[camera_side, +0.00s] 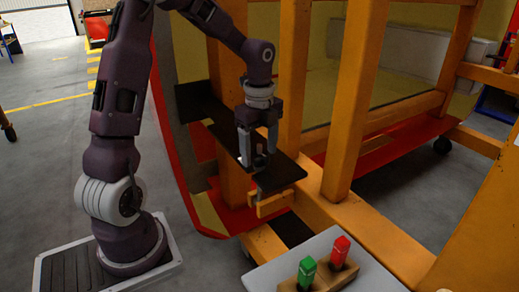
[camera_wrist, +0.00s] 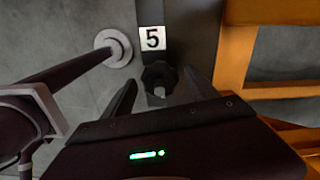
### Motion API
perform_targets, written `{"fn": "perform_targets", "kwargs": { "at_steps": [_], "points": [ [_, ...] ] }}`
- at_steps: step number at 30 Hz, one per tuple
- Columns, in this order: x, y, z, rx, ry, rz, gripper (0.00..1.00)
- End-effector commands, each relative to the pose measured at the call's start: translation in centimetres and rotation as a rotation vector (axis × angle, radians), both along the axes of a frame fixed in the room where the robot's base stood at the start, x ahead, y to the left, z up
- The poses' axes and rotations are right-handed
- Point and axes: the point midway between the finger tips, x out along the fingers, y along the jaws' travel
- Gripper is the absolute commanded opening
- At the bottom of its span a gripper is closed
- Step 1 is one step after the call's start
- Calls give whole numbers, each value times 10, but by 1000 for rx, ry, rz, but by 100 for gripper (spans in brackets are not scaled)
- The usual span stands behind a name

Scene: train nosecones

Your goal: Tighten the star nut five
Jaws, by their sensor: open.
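The star nut five is a dark knob (camera_wrist: 157,74) with a pale stud end showing, just below a white label marked 5 (camera_wrist: 152,39) in the wrist view. My gripper (camera_wrist: 161,82) is open, with one finger to the left of the nut and one to the right. I cannot tell whether either finger touches it. In the side view my gripper (camera_side: 257,152) points down over the dark plate (camera_side: 276,177) near its front end. The nut is mostly hidden by the fingers there.
An orange frame (camera_side: 348,105) stands close to the right of my gripper. A grey table (camera_side: 268,276) at the front holds a green marker-like piece (camera_side: 306,271) and a red one (camera_side: 340,250) on wooden blocks.

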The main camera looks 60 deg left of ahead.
Motion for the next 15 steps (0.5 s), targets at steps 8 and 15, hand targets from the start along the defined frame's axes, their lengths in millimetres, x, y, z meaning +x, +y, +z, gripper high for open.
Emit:
{"fn": "perform_targets", "kwargs": {
  "at_steps": [8, 15],
  "points": [
    [1, 1, 27, 2, -6, 1, 68],
    [0, 0, 67, 1, -2, 1, 68]
  ]
}}
